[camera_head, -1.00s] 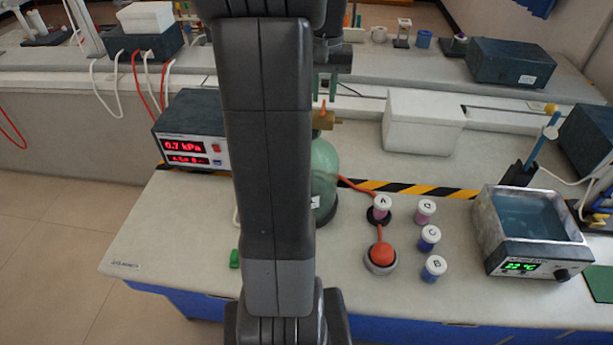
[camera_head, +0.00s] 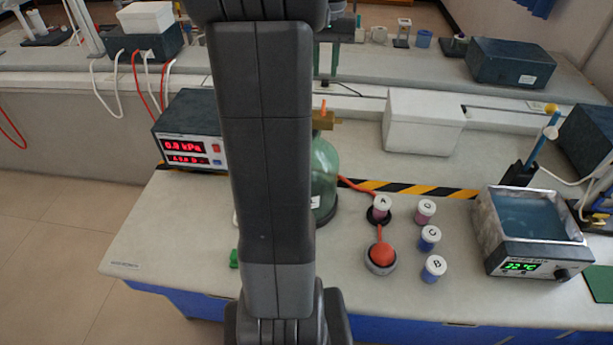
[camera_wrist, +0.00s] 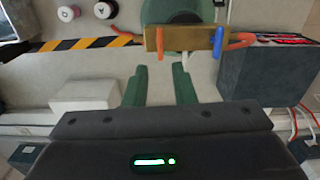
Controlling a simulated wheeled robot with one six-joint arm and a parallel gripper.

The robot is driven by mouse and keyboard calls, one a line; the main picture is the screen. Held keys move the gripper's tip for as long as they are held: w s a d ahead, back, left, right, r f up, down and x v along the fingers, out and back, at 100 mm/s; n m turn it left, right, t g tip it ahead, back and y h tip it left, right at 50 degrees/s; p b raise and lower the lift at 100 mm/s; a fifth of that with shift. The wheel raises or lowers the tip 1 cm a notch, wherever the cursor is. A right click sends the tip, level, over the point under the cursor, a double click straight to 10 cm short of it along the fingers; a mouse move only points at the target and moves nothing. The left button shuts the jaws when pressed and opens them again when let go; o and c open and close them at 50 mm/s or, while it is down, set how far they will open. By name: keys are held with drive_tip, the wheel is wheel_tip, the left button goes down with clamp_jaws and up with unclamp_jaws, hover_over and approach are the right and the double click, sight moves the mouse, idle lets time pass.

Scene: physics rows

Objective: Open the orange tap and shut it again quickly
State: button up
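The orange tap lever (camera_head: 323,107) stands on the brass valve block (camera_head: 325,120) above the green glass bottle (camera_head: 325,180), partly hidden behind my arm. In the wrist view the orange lever (camera_wrist: 160,43) sits at the left part of the brass block (camera_wrist: 188,38), with a blue lever (camera_wrist: 218,42) at its right. My gripper (camera_wrist: 160,72) has two green fingers spread apart with nothing between them. The fingertips are apart from the tap. In the head view the gripper (camera_head: 325,62) is beyond the tap and mostly hidden.
The pressure box (camera_head: 187,125) reads about 0.8 kPa. An orange hose (camera_head: 355,185) leads toward an orange bulb (camera_head: 382,254). Several lidded vials, such as B (camera_head: 433,268), stand near it. A white box (camera_head: 425,122) and a water bath (camera_head: 530,230) stand right.

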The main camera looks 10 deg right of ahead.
drive_tip(key=s+a+r, duration=0.2)
drive_tip(key=s+a, duration=0.1)
drive_tip(key=s, duration=0.9)
drive_tip(key=shift+s+a, duration=0.25)
drive_tip(key=shift+a, duration=0.05)
drive_tip(key=shift+c, duration=0.2)
clamp_jaws()
drive_tip(key=shift+w, duration=0.15)
idle(0.8)
drive_tip(key=w+d+f, duration=0.2)
drive_tip(key=w+d, duration=0.1)
drive_tip(key=w, duration=0.9)
drive_tip(key=shift+w+d, duration=0.15)
drive_tip(key=shift+d, duration=0.15)
drive_tip(key=shift+f, duration=0.1)
